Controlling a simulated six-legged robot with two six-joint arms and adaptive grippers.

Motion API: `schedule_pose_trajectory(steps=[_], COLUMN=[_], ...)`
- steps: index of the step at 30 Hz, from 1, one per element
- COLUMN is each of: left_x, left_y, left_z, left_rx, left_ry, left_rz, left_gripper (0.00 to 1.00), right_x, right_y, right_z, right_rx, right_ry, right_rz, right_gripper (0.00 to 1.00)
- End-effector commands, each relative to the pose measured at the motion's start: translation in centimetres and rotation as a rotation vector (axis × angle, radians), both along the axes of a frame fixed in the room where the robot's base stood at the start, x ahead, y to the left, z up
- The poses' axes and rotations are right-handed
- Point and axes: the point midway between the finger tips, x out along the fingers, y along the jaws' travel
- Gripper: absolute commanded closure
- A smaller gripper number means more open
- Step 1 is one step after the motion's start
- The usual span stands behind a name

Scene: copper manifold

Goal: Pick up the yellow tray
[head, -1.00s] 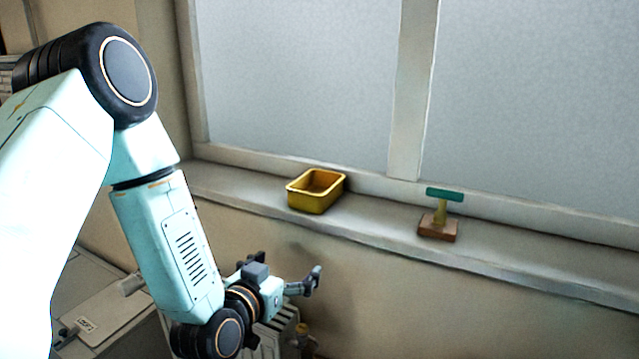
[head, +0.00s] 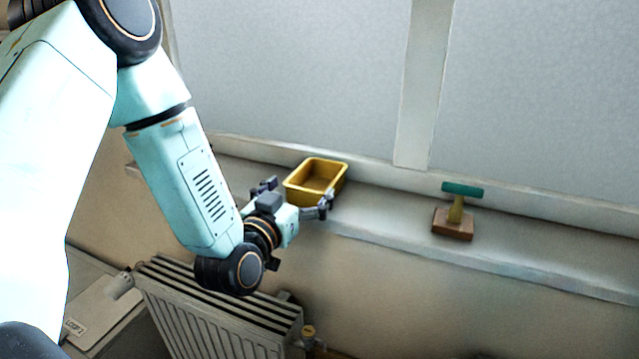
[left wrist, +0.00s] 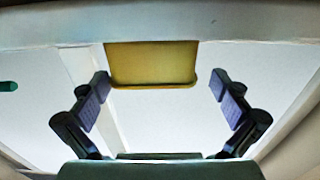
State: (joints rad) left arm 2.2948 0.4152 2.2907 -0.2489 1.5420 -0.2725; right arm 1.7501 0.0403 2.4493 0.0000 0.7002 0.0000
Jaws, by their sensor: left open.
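The yellow tray (head: 316,178) is a small open-topped box standing upright on the window sill in the head view. My left gripper (head: 297,196) is open, with its fingers spread at the tray's near side. In the head view one fingertip overlaps the tray's lower right corner and the other lies left of it; contact cannot be told. In the left wrist view the yellow tray (left wrist: 152,64) appears between and beyond the two spread fingers of the left gripper (left wrist: 158,98), with nothing held. My right gripper is not in view.
A green-topped tool with a yellow stem on a brown block (head: 454,222) stands on the sill (head: 390,214) to the right. A radiator (head: 215,310) is below the sill. The window (head: 300,75) rises behind. The sill between tray and tool is clear.

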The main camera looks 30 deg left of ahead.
Motion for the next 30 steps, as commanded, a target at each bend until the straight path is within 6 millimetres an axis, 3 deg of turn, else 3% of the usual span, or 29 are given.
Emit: schedule_pose_trajectory(steps=[15,25,30], left_x=[6.4,7.0,7.0], left_y=[-0.5,-0.3,-0.3], left_z=[-0.4,-0.5,-0.5], left_rx=[0.001,-0.001,-0.001], left_ry=[0.000,0.001,0.001], left_rz=[-0.003,-0.004,-0.004], left_gripper=[0.00,0.01,0.15], right_x=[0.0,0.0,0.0], right_y=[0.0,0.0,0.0], right_z=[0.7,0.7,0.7], right_rx=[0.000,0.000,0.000], right_ry=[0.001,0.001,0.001], right_rz=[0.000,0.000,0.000], right_gripper=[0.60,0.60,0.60])
